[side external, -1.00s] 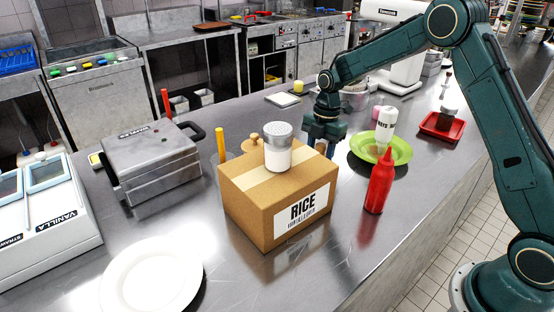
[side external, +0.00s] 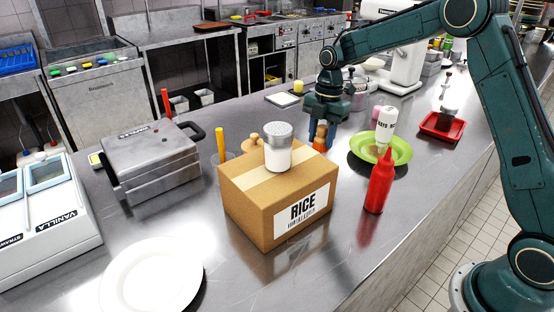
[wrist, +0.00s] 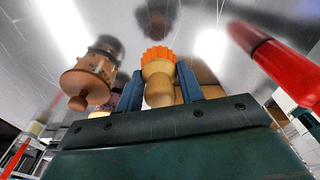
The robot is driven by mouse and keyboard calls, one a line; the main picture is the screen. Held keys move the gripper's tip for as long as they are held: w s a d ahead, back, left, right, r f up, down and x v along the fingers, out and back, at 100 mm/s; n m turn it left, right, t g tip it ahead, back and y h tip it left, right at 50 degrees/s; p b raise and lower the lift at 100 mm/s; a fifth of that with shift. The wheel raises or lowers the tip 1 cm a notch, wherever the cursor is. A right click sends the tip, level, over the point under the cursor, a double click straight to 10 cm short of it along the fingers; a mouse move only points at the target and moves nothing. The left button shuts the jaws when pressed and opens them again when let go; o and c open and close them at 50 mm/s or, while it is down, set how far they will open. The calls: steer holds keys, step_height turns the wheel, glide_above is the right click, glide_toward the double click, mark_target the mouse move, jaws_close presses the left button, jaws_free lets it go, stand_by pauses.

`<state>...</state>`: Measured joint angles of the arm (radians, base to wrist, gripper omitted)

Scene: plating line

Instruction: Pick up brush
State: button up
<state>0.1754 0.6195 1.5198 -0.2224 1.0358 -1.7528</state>
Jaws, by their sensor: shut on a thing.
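The brush (side external: 321,137) has a pale wooden handle and an orange head. My gripper (side external: 322,131) is shut on the brush handle behind the rice box and appears to hold it above the counter. In the wrist view, the brush (wrist: 158,82) is between the two blue fingers of my gripper (wrist: 159,88), its orange head pointing away from my palm.
The rice box (side external: 243,198) with a white shaker (side external: 278,155) on it stands in front. To the right are a red bottle (side external: 379,188) and a green plate (side external: 401,152) with a white bottle (side external: 386,124). A jar with a wooden knob (side external: 252,142) stands behind the box.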

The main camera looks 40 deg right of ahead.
mark_target(322, 126)
step_height(322, 126, up, 12)
steer(key=shift+f, duration=0.15)
steer(key=shift+r, duration=1.3)
steer(key=shift+r, duration=0.1)
